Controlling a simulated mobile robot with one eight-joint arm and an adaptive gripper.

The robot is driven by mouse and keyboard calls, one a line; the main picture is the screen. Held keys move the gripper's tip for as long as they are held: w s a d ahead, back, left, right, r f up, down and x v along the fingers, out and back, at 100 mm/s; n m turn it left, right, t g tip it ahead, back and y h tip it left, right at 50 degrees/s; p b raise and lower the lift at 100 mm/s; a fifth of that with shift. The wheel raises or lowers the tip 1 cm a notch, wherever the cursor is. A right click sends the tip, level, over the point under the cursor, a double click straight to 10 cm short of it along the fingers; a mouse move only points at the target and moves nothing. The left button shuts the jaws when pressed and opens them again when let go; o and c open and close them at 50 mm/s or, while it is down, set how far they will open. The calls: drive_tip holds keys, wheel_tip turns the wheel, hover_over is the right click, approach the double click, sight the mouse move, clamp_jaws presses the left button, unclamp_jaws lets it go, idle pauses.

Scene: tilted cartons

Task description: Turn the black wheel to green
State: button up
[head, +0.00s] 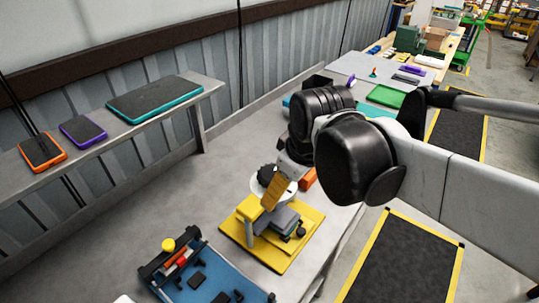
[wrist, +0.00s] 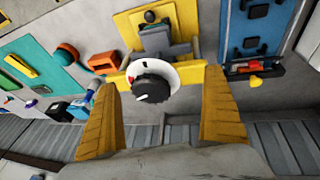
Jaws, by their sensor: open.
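The black wheel (wrist: 152,88) sits on a white round dial (wrist: 183,76) in the wrist view. A small red mark shows at the dial's left edge, and a pale line on the wheel points to the lower left. I cannot make out a green mark. In the head view the black wheel (head: 266,173) and white dial (head: 286,194) are partly covered by a yellow finger. My gripper (wrist: 160,82) is open, its yellow fingers to the left and right of the wheel, apart from it. It also shows in the head view (head: 272,192).
The dial stands on a yellow board (head: 248,248) with grey parts. A blue board (head: 215,283) with a yellow knob lies at the front. A shelf (head: 88,137) with several tablets runs along the wall. An orange object (head: 308,178) lies close behind the dial.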

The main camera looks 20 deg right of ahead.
drive_tip(key=w+r+n+g+p, duration=0.2)
drive_tip(key=w+r+n+p, duration=0.2)
drive_tip(key=w, duration=0.1)
drive_tip(key=n+g+p, duration=0.2)
drive_tip(key=n+p, duration=0.2)
drive_tip(key=n, duration=0.1)
hover_over(274, 173)
drive_tip(key=shift+w+b, duration=0.1)
drive_tip(key=shift+b, duration=0.2)
wheel_tip(274, 173, down, 10)
drive_tip(key=shift+f+b, duration=0.25)
drive_tip(key=shift+b, duration=0.8)
drive_tip(key=c, duration=1.2)
